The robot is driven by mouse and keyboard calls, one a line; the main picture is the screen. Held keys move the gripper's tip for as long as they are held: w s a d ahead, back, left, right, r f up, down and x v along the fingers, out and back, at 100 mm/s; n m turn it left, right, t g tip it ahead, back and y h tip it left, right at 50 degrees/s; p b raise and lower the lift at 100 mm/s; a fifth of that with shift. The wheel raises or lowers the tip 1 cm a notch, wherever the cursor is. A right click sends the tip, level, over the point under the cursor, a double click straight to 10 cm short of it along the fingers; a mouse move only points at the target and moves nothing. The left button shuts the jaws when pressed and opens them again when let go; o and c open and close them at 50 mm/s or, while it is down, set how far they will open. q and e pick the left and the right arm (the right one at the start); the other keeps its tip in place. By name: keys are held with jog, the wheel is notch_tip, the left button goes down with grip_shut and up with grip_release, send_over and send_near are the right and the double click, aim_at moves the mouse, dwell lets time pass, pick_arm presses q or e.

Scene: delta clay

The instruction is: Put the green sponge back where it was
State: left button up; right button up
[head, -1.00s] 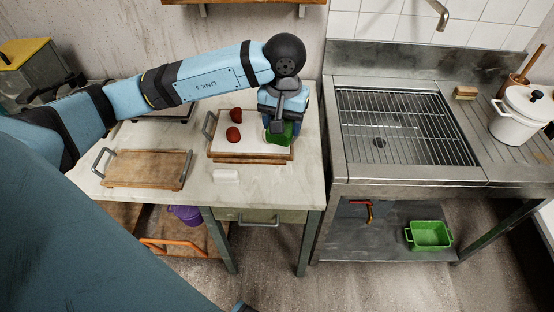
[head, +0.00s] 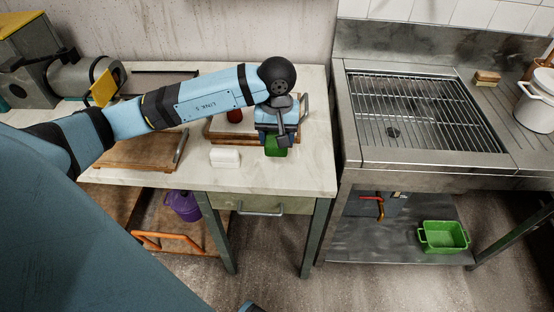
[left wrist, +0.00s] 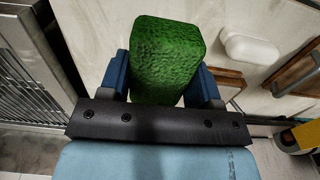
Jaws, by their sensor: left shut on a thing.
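The green sponge (head: 277,147) is a bright green block held in my left gripper (head: 278,138), in front of the white-topped wooden board (head: 214,133). In the left wrist view the sponge (left wrist: 166,50) stands out between the two blue fingers of my left gripper (left wrist: 164,85), which are shut on it. A white block (head: 225,157) lies on the table to the left of the sponge and also shows in the left wrist view (left wrist: 249,47). I cannot tell whether the sponge touches the table. My right gripper is in neither view.
A red item (head: 234,116) shows on the white-topped board, partly behind my arm. A plain wooden board (head: 135,150) with handles lies at left. The pale table (head: 320,165) is clear at its right front.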

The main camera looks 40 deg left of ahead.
aim_at(277, 168)
pick_arm(q)
notch_tip(277, 168, down, 9)
jog(key=shift+r, duration=0.1)
dwell(0.3)
jog(key=shift+f+b, duration=0.2)
jog(key=shift+b, duration=0.2)
jog(key=o, duration=0.9)
